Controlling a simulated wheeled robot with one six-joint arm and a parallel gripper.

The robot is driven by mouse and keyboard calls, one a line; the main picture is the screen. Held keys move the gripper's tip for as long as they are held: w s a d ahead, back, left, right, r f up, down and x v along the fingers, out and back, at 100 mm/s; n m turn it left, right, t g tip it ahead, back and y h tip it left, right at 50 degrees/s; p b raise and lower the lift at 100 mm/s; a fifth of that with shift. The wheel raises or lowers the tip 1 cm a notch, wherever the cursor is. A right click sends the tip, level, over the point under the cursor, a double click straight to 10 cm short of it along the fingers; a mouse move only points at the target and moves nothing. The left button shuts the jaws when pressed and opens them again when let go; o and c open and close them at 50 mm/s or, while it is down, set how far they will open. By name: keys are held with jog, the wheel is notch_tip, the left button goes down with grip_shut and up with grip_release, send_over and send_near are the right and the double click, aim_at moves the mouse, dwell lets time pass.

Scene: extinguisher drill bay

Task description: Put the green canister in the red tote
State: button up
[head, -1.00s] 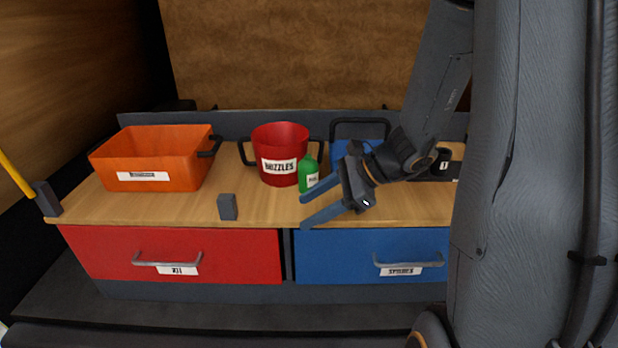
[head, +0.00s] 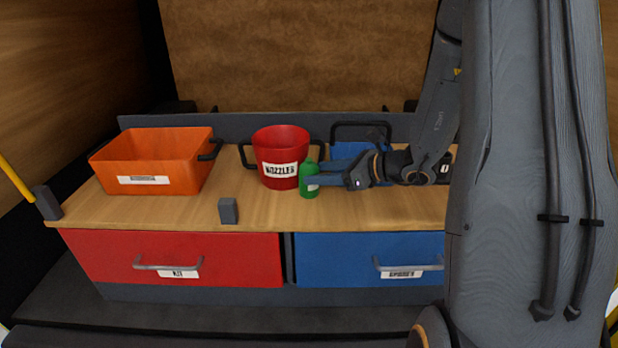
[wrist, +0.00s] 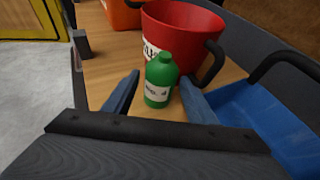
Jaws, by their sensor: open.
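The green canister (head: 309,181) stands upright on the wooden bench, just in front of and to the right of the red tote (head: 280,148), which has two dark handles and a label reading NOZZLES. My gripper (head: 318,174) is open at the canister's right side in the head view. In the wrist view, the canister (wrist: 161,78) shows between the tips of my gripper's two blue fingers (wrist: 164,84), with the right finger very close to it. Whether a finger touches it I cannot tell. The red tote (wrist: 182,36) stands right behind it.
An orange bin (head: 152,162) stands at the bench's left. A blue container (head: 350,149) is behind my gripper, partly hidden. A small grey block (head: 228,211) sits near the front edge. Below are a red drawer (head: 110,252) and a blue drawer (head: 340,250). Bare wood (head: 262,207) lies left of the canister.

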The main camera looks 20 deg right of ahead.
jog(key=shift+p+x, duration=0.95)
jog(key=shift+x, duration=1.3)
jog(key=shift+d+f, duration=0.15)
jog(key=shift+f, duration=0.05)
jog(key=c, duration=1.2)
jog(key=shift+s+d+r, duration=0.1)
jog(key=shift+r, duration=0.05)
